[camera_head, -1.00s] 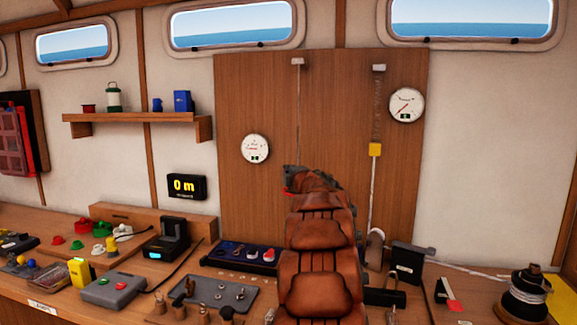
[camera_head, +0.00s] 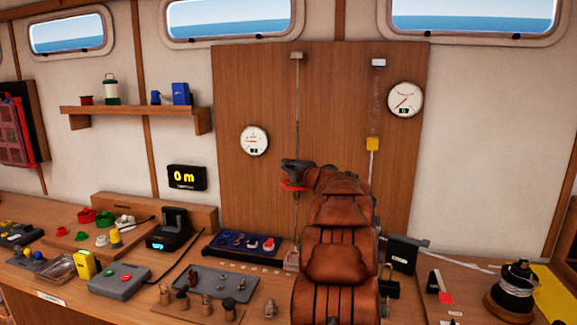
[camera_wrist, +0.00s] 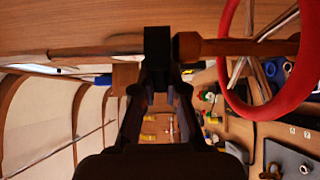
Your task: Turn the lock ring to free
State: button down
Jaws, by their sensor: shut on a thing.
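My gripper (camera_head: 294,174) is at the left vertical rod on the wooden panel (camera_head: 240,90), its jaws closed. In the wrist view my gripper (camera_wrist: 172,52) has its fingertips drawn together at a dark brown faceted collar (camera_wrist: 191,46) on the rod. This looks like the lock ring, but the fingertips and dark shading hide most of it. A red wheel (camera_wrist: 227,70) with pale spokes stands just right of the fingertips in the wrist view. In the head view only a red sliver (camera_head: 291,186) shows under my gripper, and the collar is hidden.
A white gauge (camera_head: 254,141) is left of my gripper, another (camera_head: 405,99) at the upper right. My arm hides the middle.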

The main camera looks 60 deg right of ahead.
jog(key=c, duration=1.2)
grip_release()
jog(key=v, duration=1.2)
